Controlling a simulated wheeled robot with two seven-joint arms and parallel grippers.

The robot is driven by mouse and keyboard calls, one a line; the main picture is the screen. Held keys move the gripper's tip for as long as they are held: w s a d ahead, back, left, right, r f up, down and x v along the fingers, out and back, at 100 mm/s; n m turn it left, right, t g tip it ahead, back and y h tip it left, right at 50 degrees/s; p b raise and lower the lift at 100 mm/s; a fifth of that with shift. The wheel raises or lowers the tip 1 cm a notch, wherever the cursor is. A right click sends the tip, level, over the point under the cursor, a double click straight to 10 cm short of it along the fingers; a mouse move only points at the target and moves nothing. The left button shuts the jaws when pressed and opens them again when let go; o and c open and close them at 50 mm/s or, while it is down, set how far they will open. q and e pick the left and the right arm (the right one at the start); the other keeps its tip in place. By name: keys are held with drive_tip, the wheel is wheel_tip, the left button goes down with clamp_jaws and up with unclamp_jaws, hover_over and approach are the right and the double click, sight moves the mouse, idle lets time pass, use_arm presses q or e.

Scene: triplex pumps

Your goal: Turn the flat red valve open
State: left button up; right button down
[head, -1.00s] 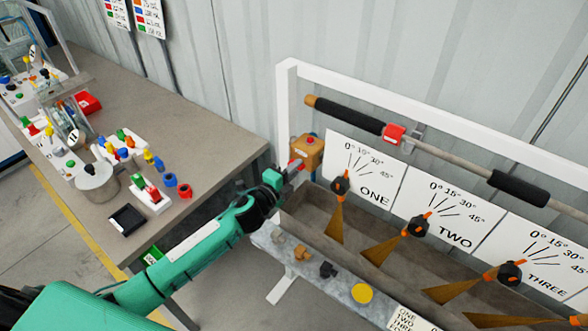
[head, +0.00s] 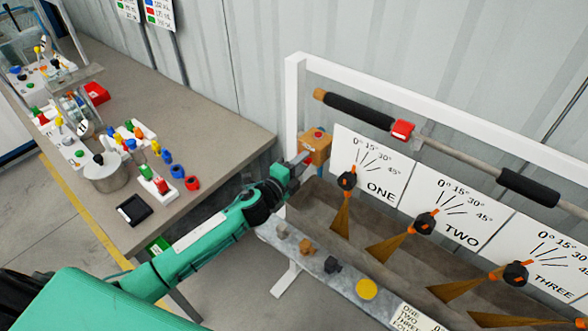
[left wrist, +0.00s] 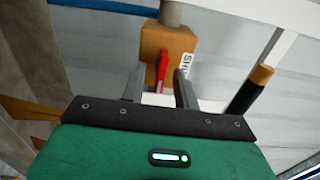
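The flat red valve lever (left wrist: 162,71) stands out from an orange-brown box (left wrist: 167,45) in the left wrist view. A white label, partly readable as "SHU", is on the box's right side. The box (head: 316,147) also shows in the head view, at the left post of the white frame. My left gripper (left wrist: 158,85) is open, with one finger on each side of the lever. The lever appears nearer the left finger; contact cannot be told. In the head view my left gripper (head: 301,161) is close in front of the box. My right gripper is not in view.
A bar with black grips and a red clamp (head: 402,130) runs right of the box. Below are dial boards and a trough (head: 310,205) with several brown pointers. A grey table (head: 215,135) with small coloured parts stands left.

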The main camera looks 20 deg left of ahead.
use_arm(q)
drive_tip(key=b+v, duration=0.4)
drive_tip(key=v, duration=0.9)
drive_tip(key=shift+s, duration=0.35)
drive_tip(key=shift+a, duration=0.1)
